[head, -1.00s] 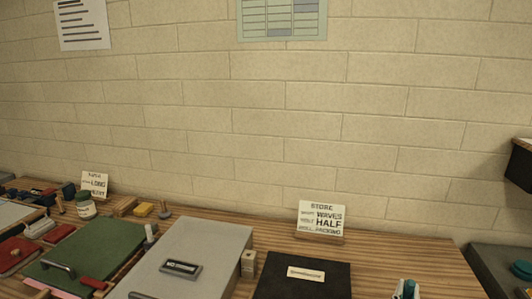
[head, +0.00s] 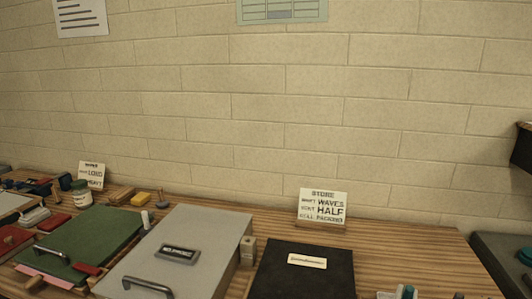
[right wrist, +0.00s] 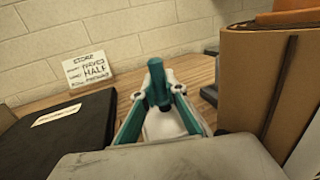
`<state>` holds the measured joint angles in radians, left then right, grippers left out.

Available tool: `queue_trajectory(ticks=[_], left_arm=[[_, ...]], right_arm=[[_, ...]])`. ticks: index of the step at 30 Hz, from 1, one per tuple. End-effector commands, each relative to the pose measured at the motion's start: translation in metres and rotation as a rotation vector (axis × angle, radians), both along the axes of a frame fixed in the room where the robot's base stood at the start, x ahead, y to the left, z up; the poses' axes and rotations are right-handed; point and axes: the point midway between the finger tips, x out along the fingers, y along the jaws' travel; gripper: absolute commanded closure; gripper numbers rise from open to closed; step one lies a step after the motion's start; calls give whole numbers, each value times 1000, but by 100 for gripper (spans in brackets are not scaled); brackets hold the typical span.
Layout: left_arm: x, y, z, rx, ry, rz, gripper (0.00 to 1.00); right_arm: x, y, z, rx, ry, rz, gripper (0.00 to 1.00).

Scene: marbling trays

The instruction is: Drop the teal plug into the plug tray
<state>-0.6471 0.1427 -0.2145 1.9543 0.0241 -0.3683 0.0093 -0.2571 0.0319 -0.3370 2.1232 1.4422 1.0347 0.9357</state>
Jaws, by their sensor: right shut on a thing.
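The teal plug (right wrist: 156,78) stands roughly upright between the fingertips of my right gripper (right wrist: 159,98) in the right wrist view. That gripper is shut on it. In the head view only a small white and teal part of my right gripper (head: 405,292) shows at the bottom edge, and the plug cannot be made out clearly there. I cannot identify the plug tray in either view. My left gripper is not in view.
A black box (head: 303,272) with a pale label lies left of my right gripper. A store sign (head: 322,207) stands behind it. A grey lidded tray (head: 205,238) is further left. A tall brown object (right wrist: 255,85) stands close on the right in the wrist view.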

Motion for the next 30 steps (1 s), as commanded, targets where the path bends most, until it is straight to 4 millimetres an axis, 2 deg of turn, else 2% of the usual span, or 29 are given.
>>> queue_trajectory(ticks=[3, 4, 6, 16, 20, 30], left_arm=[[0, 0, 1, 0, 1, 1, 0], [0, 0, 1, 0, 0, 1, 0], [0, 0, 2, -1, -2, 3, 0], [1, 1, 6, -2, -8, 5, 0], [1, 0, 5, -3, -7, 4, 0], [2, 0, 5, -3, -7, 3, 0]], right_arm=[[0, 0, 1, 0, -1, 0, 100], [0, 0, 1, 0, -1, 0, 83], [0, 0, 1, 0, -1, 0, 69], [-1, 0, 1, 1, -1, 0, 69], [-8, 5, 0, 2, 1, 0, 69], [-63, 38, -2, 2, 3, 1, 69]])
